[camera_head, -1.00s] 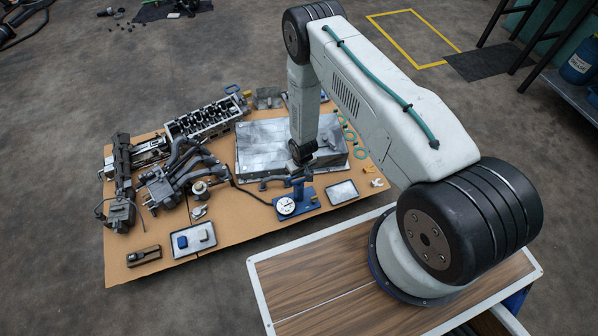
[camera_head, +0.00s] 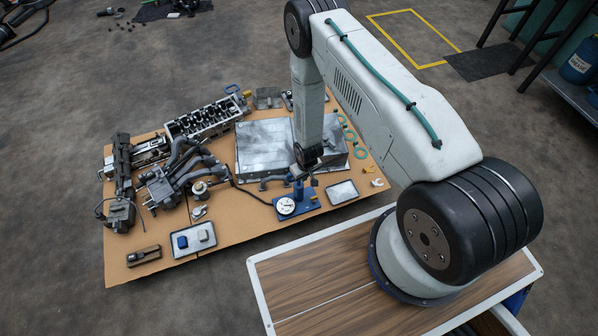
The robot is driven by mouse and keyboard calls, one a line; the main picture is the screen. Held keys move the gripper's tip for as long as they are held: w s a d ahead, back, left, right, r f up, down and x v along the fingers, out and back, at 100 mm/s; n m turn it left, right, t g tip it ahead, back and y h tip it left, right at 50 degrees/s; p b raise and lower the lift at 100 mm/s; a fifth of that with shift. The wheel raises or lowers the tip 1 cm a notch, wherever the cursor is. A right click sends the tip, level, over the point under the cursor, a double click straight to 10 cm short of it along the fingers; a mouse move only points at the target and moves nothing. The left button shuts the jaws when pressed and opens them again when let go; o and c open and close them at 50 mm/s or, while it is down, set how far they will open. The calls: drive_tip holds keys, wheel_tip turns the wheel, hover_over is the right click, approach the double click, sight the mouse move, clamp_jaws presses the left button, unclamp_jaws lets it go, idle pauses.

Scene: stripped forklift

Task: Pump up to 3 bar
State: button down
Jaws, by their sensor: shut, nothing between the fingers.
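A small blue hand pump (camera_head: 307,203) stands on the brown board near its front right. It has an upright blue barrel and a round white gauge (camera_head: 285,206) on the left of its base. The gauge needle is too small to read. A dark hose runs left from the pump. My gripper (camera_head: 312,181) is at the low end of my arm, close to the pump's top. It is shut and empty. Whether it touches the pump handle cannot be told at this size.
A large grey metal pan (camera_head: 265,147) lies just behind the pump. A white tray (camera_head: 342,192) is to its right, and a tray with a blue block (camera_head: 194,240) to its left. Engine parts (camera_head: 180,180) crowd the board's left half. The board's front middle is clear.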

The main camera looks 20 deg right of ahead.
wheel_tip(320, 180, up, 6)
drive_tip(key=shift+s+r, duration=0.25)
drive_tip(key=shift+s, duration=0.1)
idle(1.6)
drive_tip(key=w, duration=0.1)
drive_tip(key=w+r, duration=0.2)
drive_tip(key=shift+a, duration=0.25)
drive_tip(key=shift+f, duration=0.1)
drive_tip(key=shift+w+f, duration=0.2)
drive_tip(key=shift+f, duration=1.5)
drive_tip(key=shift+w+f, duration=0.2)
drive_tip(key=shift+f, duration=1.45)
